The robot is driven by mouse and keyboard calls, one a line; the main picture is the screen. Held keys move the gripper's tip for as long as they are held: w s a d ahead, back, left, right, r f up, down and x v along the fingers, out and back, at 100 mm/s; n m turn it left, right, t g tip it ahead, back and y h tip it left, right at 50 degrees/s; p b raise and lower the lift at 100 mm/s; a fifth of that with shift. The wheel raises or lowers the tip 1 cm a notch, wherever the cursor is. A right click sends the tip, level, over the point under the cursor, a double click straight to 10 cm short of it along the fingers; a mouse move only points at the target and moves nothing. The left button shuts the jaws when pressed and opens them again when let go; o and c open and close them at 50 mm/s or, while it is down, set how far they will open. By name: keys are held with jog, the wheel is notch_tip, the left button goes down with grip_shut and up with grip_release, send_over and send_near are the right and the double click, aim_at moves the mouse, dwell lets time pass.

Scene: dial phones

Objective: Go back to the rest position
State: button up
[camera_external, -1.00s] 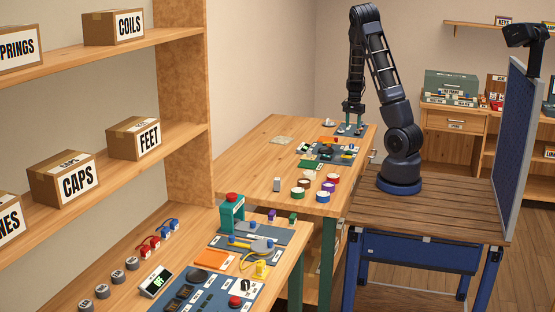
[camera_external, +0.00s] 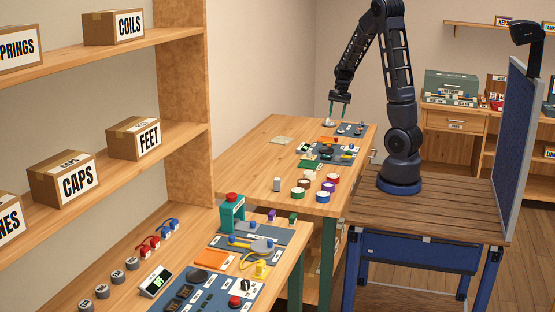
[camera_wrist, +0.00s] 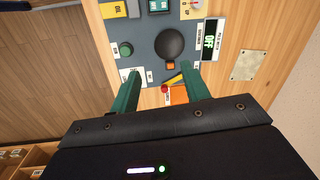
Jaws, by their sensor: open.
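My gripper (camera_external: 338,112) has two teal fingers and is open above the far end of the wooden workbench (camera_external: 250,170). In the wrist view my gripper (camera_wrist: 160,86) shows its fingers apart with nothing held between them. Under them lies a grey work mat (camera_wrist: 146,50) with a black round pad (camera_wrist: 169,43), a green knob (camera_wrist: 125,48) and an orange square (camera_wrist: 179,95). A display reading OFF (camera_wrist: 209,41) stands to the right of the mat.
Several coloured round containers (camera_external: 306,183) stand at the bench's near end. A blue-grey panel (camera_external: 522,150) rises to the right of my base. A nearer bench (camera_external: 130,285) and shelves with labelled boxes (camera_external: 62,178) fill the left. The air around my gripper looks clear.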

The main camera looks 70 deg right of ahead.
jog(key=a+r+n+t, duration=0.1)
jog(key=a+r+n, duration=0.4)
jog(key=a, duration=0.5)
jog(key=a+r+n+t, duration=0.1)
jog(key=a+r+n, duration=0.2)
jog(key=a+r, duration=0.6)
jog(key=s+a+r+n, duration=0.2)
jog(key=s+a+n, duration=0.2)
jog(key=s+a, duration=0.2)
jog(key=s+a+r+n+t, duration=0.1)
jog(key=s+a+n, duration=0.3)
jog(key=a, duration=0.6)
jog(key=shift+s+r+h, duration=0.3)
jog(key=shift+s+r, duration=0.5)
jog(key=shift+s, duration=0.15)
